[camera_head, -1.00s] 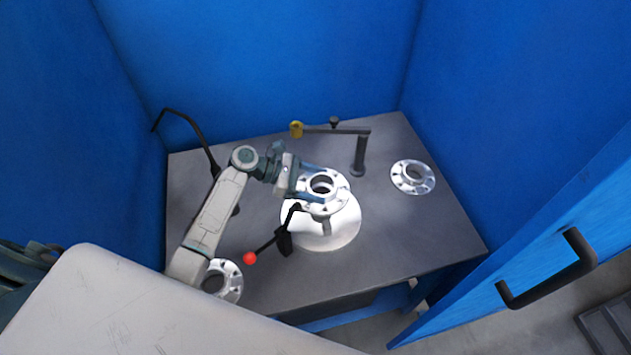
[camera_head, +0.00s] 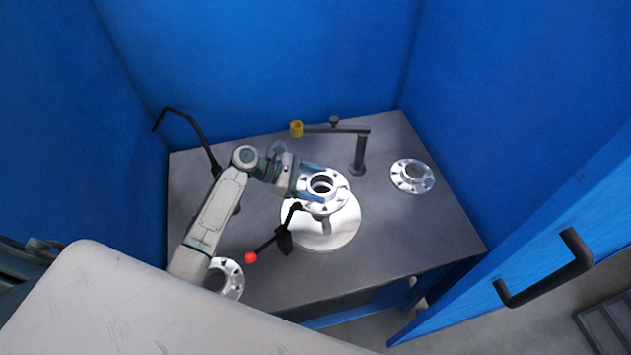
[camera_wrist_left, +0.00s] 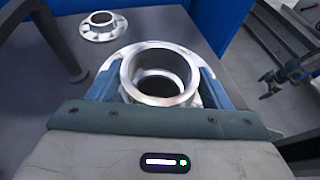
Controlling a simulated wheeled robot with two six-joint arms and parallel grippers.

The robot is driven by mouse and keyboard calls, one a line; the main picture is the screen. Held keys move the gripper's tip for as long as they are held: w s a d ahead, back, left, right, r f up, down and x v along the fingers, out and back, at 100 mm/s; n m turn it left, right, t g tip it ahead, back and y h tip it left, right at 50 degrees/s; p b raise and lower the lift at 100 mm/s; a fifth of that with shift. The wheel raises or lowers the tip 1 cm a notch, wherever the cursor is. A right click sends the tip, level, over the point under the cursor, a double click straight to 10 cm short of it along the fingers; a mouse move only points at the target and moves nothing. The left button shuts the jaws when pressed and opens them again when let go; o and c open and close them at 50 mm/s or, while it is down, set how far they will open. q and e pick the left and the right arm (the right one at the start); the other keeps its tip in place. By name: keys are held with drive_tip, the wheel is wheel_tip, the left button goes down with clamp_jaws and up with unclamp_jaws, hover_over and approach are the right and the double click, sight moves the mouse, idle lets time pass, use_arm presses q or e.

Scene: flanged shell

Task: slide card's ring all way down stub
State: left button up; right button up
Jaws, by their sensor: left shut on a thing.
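A shiny flanged ring (camera_head: 335,203) with a raised collar and bolt holes is between the blue fingers of my left gripper (camera_head: 320,184). The gripper is shut on it. The ring is above the broad, bright round shell (camera_head: 345,228) on the table and looks roughly level. In the left wrist view the ring (camera_wrist_left: 190,100) shows its open bore, with a finger on each side. A stub is not clearly seen; the ring covers that spot, and I cannot tell how far down the ring sits. No card is in view.
Two other flanges lie on the dark table (camera_head: 400,235): one at the right (camera_head: 428,183), one at the left front (camera_head: 233,282). A post with a yellow-tipped arm (camera_head: 338,130) stands behind. A black lever with a red knob (camera_head: 251,257) stands in front. Blue walls enclose the back.

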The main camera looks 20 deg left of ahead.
use_arm(q)
drive_tip(key=shift+r+p, duration=0.15)
drive_tip(key=shift+p, duration=0.2)
idle(0.7)
drive_tip(key=shift+w+f+b, duration=0.1)
drive_tip(key=shift+f+b, duration=0.4)
drive_tip(key=shift+f, duration=0.6)
drive_tip(key=shift+f+b, duration=1.1)
drive_tip(key=shift+f, duration=1.1)
